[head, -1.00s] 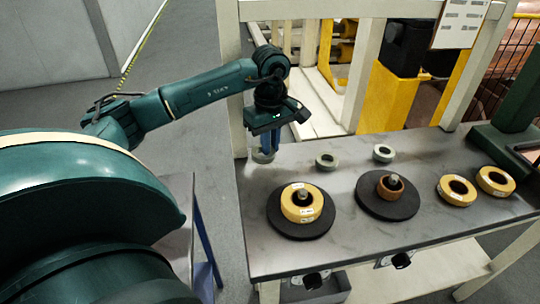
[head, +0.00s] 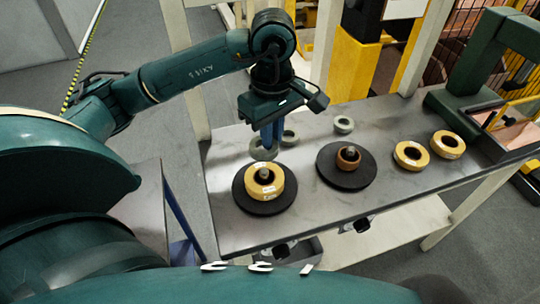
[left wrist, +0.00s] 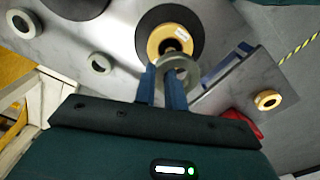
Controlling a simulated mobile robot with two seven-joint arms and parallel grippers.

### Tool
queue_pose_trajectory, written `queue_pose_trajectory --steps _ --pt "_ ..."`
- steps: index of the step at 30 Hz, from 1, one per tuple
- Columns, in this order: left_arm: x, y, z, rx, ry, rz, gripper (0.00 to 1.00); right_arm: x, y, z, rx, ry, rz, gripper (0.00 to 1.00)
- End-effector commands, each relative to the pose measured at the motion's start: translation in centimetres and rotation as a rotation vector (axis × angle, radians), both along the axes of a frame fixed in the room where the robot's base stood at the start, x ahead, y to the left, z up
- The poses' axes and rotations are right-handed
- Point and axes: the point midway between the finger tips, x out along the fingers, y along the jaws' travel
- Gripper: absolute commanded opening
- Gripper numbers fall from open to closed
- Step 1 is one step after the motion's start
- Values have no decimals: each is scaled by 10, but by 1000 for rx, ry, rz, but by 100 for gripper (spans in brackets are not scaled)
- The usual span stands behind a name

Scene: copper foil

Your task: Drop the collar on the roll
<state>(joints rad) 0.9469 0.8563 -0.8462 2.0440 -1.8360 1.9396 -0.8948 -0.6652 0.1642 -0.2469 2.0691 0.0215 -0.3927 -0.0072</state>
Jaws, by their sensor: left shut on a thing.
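My left gripper (head: 269,145) is shut on a grey-green collar (head: 257,153), gripping one side of the ring. The collar hangs just behind the yellow roll (head: 264,184), which lies on a black disc (head: 284,203) with a dark peg in its centre. In the left wrist view the held collar (left wrist: 188,66) overlaps the near edge of the yellow roll (left wrist: 158,34). The exact height of the collar above the table is hard to tell. A smaller copper-coloured roll (head: 348,162) sits on a second black disc (head: 330,172) to the right. My right gripper is out of view.
Two loose grey-green collars (head: 343,124) (head: 290,138) lie at the back of the grey table (head: 310,220), one close to my gripper. Two yellow rings (head: 410,156) (head: 447,144) lie at the right. A green machine (head: 470,75) stands beyond them.

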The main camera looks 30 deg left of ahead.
Motion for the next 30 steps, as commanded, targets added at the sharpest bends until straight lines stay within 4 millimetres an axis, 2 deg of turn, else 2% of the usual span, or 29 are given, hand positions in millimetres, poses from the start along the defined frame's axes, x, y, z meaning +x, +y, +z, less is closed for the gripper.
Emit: queue_pose_trajectory --steps 3,8,15,30 --pt "0 0 -16 0 1 0 0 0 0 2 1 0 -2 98" --pt "0 0 -27 0 0 0 0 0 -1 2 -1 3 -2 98" --pt "0 1 -58 0 0 0 0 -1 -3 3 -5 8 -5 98" --pt "1 1 -68 1 -3 -1 0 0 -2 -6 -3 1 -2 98"
